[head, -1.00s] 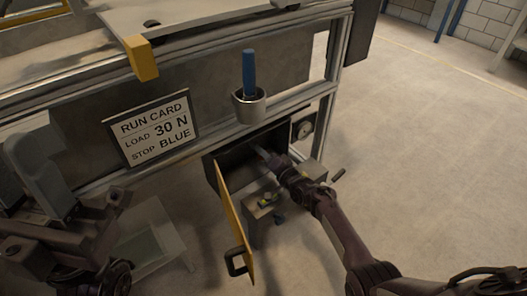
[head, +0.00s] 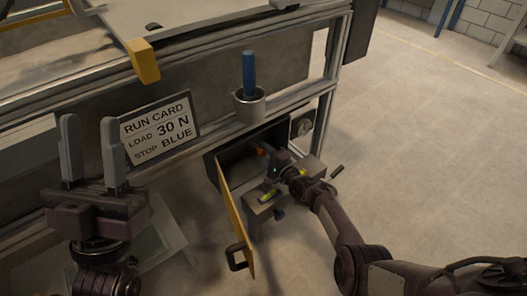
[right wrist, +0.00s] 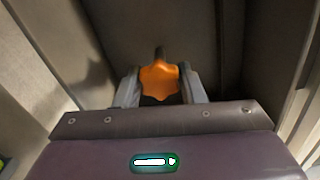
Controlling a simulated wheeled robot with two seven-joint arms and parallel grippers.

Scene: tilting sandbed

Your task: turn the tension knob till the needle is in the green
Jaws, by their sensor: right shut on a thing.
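The orange lobed knob (right wrist: 159,82) sits on a dark shaft inside the open box (head: 236,157). My right gripper (right wrist: 160,90) is shut on it, one finger on each side. In the head view, only a small orange part of the knob (head: 262,152) shows beside my right gripper (head: 269,155). A round dial gauge (head: 302,126) is mounted at the right of the box; its needle and green band are too small to read. My left gripper (head: 91,128) is open and empty, fingers up, left of the run card.
The box's yellow door (head: 236,215) hangs open towards me. A run card (head: 159,130) reads load 30 N, stop blue. A cup with a blue-handled tool (head: 249,75) stands on the frame rail. Floor at right is clear.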

